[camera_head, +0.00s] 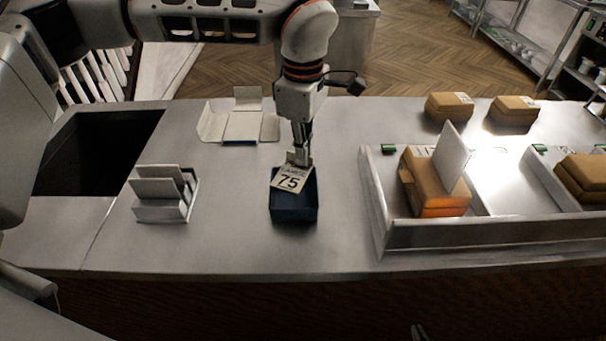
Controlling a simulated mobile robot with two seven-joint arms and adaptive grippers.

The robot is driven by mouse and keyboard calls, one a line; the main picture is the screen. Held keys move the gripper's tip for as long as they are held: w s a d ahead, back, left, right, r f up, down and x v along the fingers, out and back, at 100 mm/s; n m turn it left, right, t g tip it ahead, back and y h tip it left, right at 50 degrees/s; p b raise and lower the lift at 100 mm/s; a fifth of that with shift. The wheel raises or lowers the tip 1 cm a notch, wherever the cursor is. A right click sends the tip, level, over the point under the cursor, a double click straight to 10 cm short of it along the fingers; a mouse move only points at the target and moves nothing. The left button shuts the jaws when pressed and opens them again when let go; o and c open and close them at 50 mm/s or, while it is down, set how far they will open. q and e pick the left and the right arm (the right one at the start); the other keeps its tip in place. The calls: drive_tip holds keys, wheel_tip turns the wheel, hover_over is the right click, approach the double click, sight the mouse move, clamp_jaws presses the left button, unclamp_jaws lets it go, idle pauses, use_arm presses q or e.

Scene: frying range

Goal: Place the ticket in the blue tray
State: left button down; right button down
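The ticket (290,179) is a pale card with a printed "75". It is tilted over the back part of the dark blue tray (294,212), a small open box on the counter. My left gripper (299,160) points down and is shut on the ticket's upper edge. The ticket hides part of the tray's opening, and I cannot tell whether it touches the rim. What looks like the tip of my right gripper (418,332) barely shows at the bottom edge, and its fingers cannot be judged.
A white holder (165,212) with upright cards stands left of the tray. An open white carton (239,127) lies behind. A divided metal tray (372,215) at right holds brown boxes (438,198), one with a white card. More brown boxes (449,107) stand behind. A dark opening (100,150) is at left.

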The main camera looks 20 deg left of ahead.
sight(303, 177)
use_arm(q)
drive_tip(key=shift+f+p, duration=0.3)
drive_tip(key=shift+f, duration=3.2)
drive_tip(key=shift+f, duration=0.2)
drive_tip(key=c, duration=2.6)
unclamp_jaws()
drive_tip(key=shift+o, duration=0.2)
drive_tip(key=shift+r, duration=0.1)
wheel_tip(303, 177, up, 12)
drive_tip(key=shift+r+b, duration=0.15)
drive_tip(key=shift+b, duration=0.55)
